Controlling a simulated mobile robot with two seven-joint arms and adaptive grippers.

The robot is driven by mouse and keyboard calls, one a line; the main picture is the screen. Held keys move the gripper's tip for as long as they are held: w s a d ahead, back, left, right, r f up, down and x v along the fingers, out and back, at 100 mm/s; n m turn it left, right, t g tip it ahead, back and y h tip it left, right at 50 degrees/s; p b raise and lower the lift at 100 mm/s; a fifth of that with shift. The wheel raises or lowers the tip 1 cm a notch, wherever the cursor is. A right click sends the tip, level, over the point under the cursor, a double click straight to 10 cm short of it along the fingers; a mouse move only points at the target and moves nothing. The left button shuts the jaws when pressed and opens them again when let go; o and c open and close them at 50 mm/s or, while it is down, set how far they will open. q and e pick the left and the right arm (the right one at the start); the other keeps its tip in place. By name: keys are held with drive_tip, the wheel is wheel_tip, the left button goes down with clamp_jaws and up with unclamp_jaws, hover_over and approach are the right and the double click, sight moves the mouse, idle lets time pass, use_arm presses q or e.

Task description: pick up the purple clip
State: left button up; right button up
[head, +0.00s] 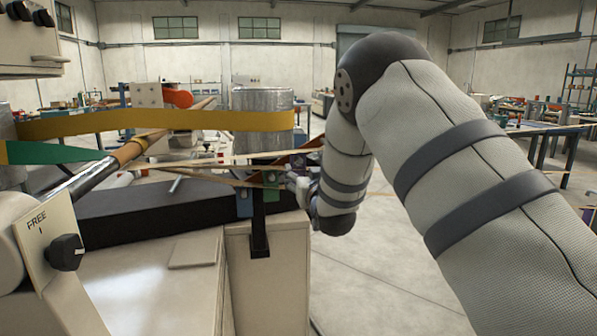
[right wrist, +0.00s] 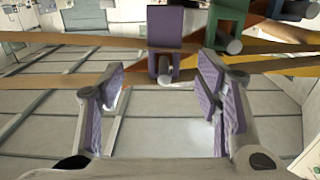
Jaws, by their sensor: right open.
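The purple clip (right wrist: 165,28) shows at the top middle of the right wrist view, with a small rounded tip at its lower end by a tan strip. In the head view a small purple patch (head: 299,161), likely the same clip, shows beside my right gripper (head: 299,183). My right gripper (right wrist: 160,75) is open, with its purple-grey pads wide apart. The clip lies ahead of the gap between the fingertips, and nothing is held. The right forearm hides part of this area in the head view. My left gripper is not in view.
A green clip (right wrist: 226,28) is close to the right of the purple one. A blue clip (head: 244,200) sits on the machine's end by a black bracket (head: 259,235). Thin tan strips (right wrist: 60,40) cross the area. Open floor lies right of the machine.

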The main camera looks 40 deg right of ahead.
sight(299, 167)
drive_tip(key=x, duration=0.6)
drive_tip(key=shift+w+a+f+b, duration=0.15)
drive_tip(key=shift+w+f+b, duration=0.1)
drive_tip(key=shift+w+b, duration=0.05)
drive_tip(key=shift+w+r, duration=0.1)
drive_tip(key=shift+r, duration=0.15)
drive_tip(key=shift+c, duration=0.5)
drive_tip(key=c, duration=1.1)
